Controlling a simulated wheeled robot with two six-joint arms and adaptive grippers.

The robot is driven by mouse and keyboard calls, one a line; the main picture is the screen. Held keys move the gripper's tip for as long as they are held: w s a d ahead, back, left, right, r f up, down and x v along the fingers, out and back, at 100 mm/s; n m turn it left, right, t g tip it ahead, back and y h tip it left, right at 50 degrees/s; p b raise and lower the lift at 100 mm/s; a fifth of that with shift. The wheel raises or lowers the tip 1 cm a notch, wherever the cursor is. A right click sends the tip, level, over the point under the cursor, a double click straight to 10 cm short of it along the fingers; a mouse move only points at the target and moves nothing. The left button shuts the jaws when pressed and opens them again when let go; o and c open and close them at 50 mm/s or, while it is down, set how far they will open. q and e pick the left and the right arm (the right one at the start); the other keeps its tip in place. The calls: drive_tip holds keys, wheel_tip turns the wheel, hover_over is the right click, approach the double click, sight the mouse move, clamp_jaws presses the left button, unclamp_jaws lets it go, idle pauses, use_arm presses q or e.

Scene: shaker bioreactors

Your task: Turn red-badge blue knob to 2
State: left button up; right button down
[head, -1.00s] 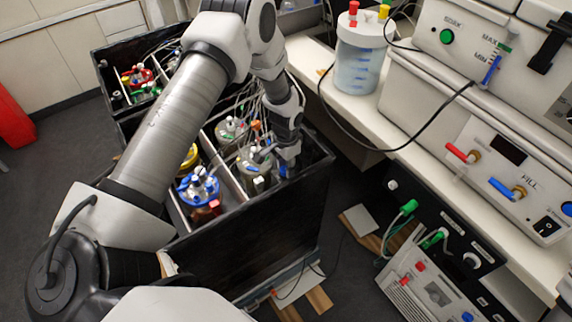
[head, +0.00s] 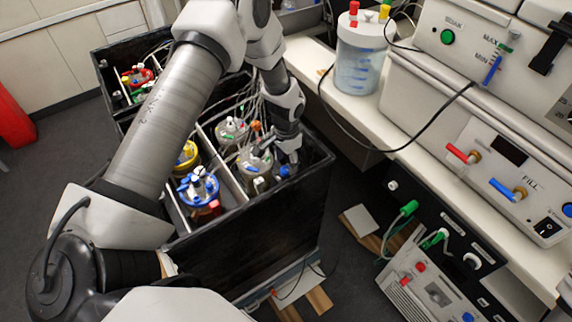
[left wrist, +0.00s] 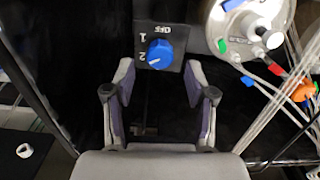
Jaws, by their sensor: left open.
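A blue knob (left wrist: 159,53) sits on a black plate (left wrist: 178,34) marked OFF, 1 and 2 in the left wrist view. A pale mark on the knob points to the lower left, towards the 2. The blue knob (head: 285,171) also shows in the head view, inside the near right corner of the black box. My left gripper (left wrist: 160,72) is open and empty, its fingers apart, just short of the knob in the picture. In the head view my left gripper (head: 292,156) is just above the knob. No red badge is clear beside it. My right gripper is out of view.
A metal-lidded vessel (left wrist: 247,22) with tubes stands right beside the plate. The black box (head: 262,232) also holds a blue-ringed vessel (head: 198,188) and a yellow one (head: 188,156). A bench (head: 350,112) with equipment runs along the right.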

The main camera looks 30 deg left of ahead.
sight(286, 169)
use_arm(q)
wheel_tip(286, 169, up, 9)
idle(0.5)
